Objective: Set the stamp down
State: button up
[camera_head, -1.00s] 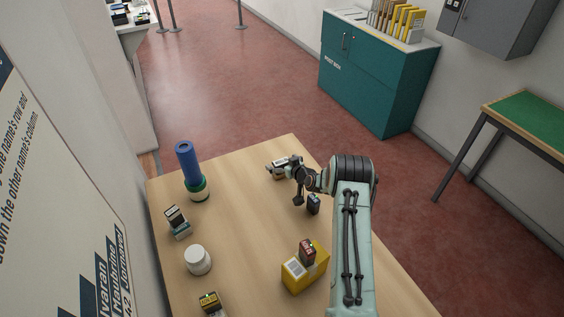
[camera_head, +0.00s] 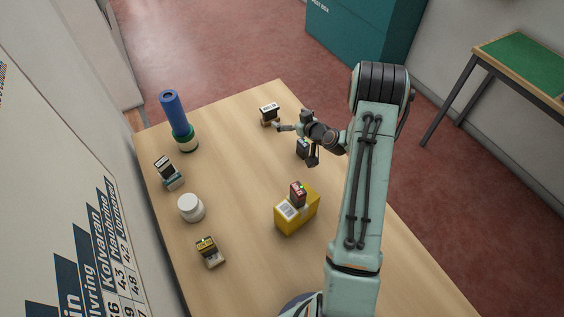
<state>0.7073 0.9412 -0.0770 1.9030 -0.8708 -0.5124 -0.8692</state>
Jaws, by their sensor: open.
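A small block-like stamp (camera_head: 269,115), black with a white label face, stands upright on the wooden table (camera_head: 236,170) near its far edge. My gripper (camera_head: 297,143) is open just to the right of and nearer than this stamp, with a gap between them. Nothing shows held in its jaws. Whether the near finger touches that block I cannot tell.
A blue cylinder (camera_head: 172,112) on a green and white base, a black-and-teal block (camera_head: 168,174), a white round jar (camera_head: 191,208) and a yellow-topped block (camera_head: 209,251) line the left. A yellow box (camera_head: 291,217) bears a red-black block (camera_head: 298,194). The table's middle is clear.

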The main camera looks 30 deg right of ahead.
jog(key=s+a+r+n+g+y, duration=0.25)
jog(key=s+a+r, duration=0.2)
jog(key=a, duration=0.45)
jog(key=s+a+r+n+g+y, duration=0.1)
jog(key=s+a+r+g, duration=0.25)
jog(key=a+r, duration=0.35)
jog(key=s+a+r+m+g+h, duration=0.1)
jog(key=s+a+r+g, duration=0.1)
jog(key=s, duration=1)
jog(key=s+a+r+m+g+h, duration=0.1)
jog(key=s+a+g, duration=0.3)
jog(key=s, duration=0.9)
jog(key=shift+s+a+r+m+g+h, duration=0.25)
jog(key=shift+r+m+g+h, duration=0.1)
jog(key=shift+g+h, duration=0.2)
